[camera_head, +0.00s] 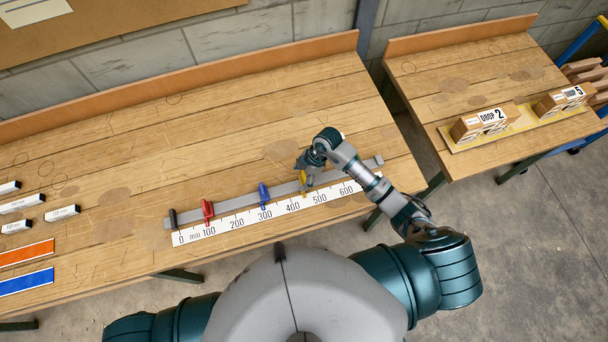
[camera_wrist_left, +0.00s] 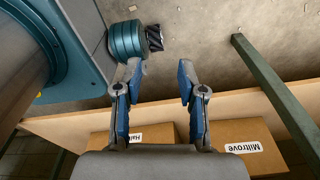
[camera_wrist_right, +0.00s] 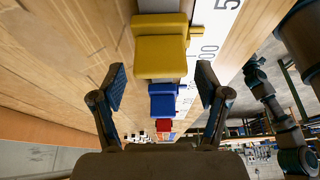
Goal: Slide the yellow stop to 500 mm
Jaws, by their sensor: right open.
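The yellow stop (camera_head: 303,181) sits on the grey rail (camera_head: 233,218) above the white millimetre scale (camera_head: 210,232). It stands between the 400 and 500 marks, its exact reading too small to tell. My right gripper (camera_head: 306,172) is over it and partly hides it. In the right wrist view, the yellow stop (camera_wrist_right: 161,50) shows between the two open fingers (camera_wrist_right: 160,78), with a gap on each side. My left gripper (camera_wrist_left: 157,82) is open and empty in the left wrist view, and is out of the head view.
A blue stop (camera_head: 264,195) and a red stop (camera_head: 207,211) sit left of the yellow one on the rail. A black end piece (camera_head: 173,218) closes the left end. The bench behind the rail is clear. Boxes (camera_wrist_left: 250,135) show near my left gripper.

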